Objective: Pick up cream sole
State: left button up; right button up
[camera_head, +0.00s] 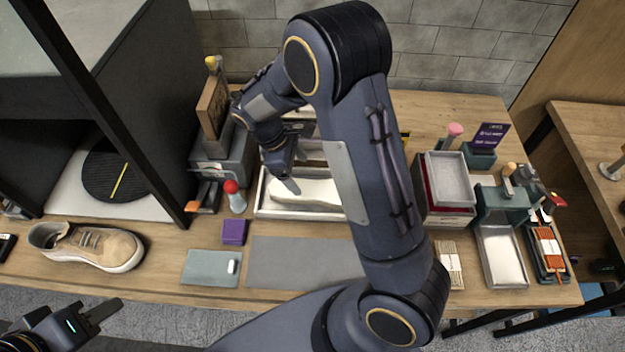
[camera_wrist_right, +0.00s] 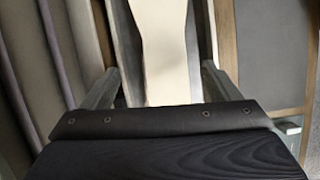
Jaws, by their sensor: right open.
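The cream sole (camera_head: 310,192) lies lengthwise in a shallow pale tray (camera_head: 275,210) at the middle of the table. My right arm covers its right end in the head view. My right gripper (camera_head: 285,182) is open over the sole's left part, pointing down. In the right wrist view, the cream sole (camera_wrist_right: 168,60) runs between the two fingers of the right gripper (camera_wrist_right: 158,88). I cannot tell whether the fingers touch it. My left gripper (camera_head: 100,315) is at the lower left, off the table's front edge, away from the sole; its finger gap is not clear.
A beige sneaker (camera_head: 88,245) stands at the left. A red-topped bottle (camera_head: 235,198) and purple box (camera_head: 234,232) are left of the tray. A bare grey mat (camera_head: 300,262) lies in front. Stacked bins (camera_head: 447,180) and a green-grey dispenser (camera_head: 500,205) stand right.

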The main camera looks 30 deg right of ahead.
aim_at(313, 188)
jog(key=p+x, duration=0.1)
jog(key=x, duration=0.2)
jog(key=s+p+x, duration=0.1)
jog(key=x, duration=0.3)
jog(key=shift+d+r, duration=0.15)
jog(key=shift+d, duration=0.05)
jog(key=shift+f, duration=0.3)
jog(key=c, duration=1.1)
jog(key=shift+r, duration=0.1)
jog(key=shift+c, duration=0.2)
